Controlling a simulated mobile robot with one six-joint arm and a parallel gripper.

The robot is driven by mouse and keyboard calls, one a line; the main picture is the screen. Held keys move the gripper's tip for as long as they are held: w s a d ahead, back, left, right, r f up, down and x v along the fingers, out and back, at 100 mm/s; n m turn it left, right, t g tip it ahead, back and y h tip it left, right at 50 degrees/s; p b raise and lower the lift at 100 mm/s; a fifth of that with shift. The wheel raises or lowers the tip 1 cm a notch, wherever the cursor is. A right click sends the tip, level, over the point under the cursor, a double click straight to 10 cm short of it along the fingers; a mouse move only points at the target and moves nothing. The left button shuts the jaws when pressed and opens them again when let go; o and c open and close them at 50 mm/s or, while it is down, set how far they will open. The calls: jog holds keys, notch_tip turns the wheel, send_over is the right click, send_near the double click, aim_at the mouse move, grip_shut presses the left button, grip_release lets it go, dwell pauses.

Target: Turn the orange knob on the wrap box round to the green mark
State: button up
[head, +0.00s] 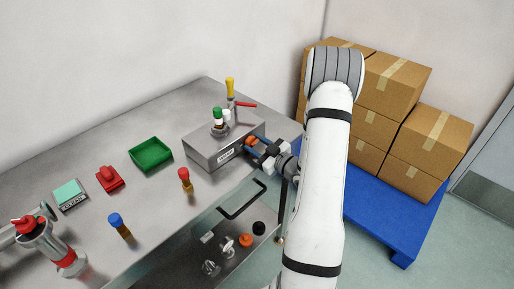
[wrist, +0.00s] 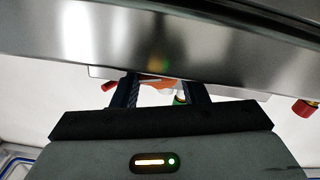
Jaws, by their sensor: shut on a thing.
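The wrap box (head: 205,150) is a grey metal box with a white label on its front, standing on the steel table. Its orange knob (head: 249,141) is at the right end of the box's front. My gripper (head: 256,147) reaches it from the right with its dark blue fingers shut on the knob. In the wrist view, part of the orange knob (wrist: 155,80) shows between the two fingers (wrist: 162,90). A small green thing (wrist: 180,98) shows just beside it; I cannot tell whether this is the green mark. The knob's pointing direction is hidden.
A green-capped item (head: 217,117) and a yellow-handled tap (head: 230,88) with a red lever stand on or behind the box. A green tray (head: 150,153) and red-topped piece (head: 185,180) are left. Cartons (head: 395,85) stand right.

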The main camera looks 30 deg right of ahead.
jog(key=m, duration=0.2)
jog(key=m+b, duration=0.1)
jog(key=m, duration=0.2)
jog(key=shift+s+a+f+m, duration=0.1)
jog(key=shift+a+f+m, duration=0.05)
jog(key=shift+m, duration=2.45)
jog(key=o, duration=0.6)
jog(key=shift+o, duration=0.2)
jog(key=b+v, duration=0.1)
jog(key=v, duration=0.6)
jog(key=shift+s, duration=0.35)
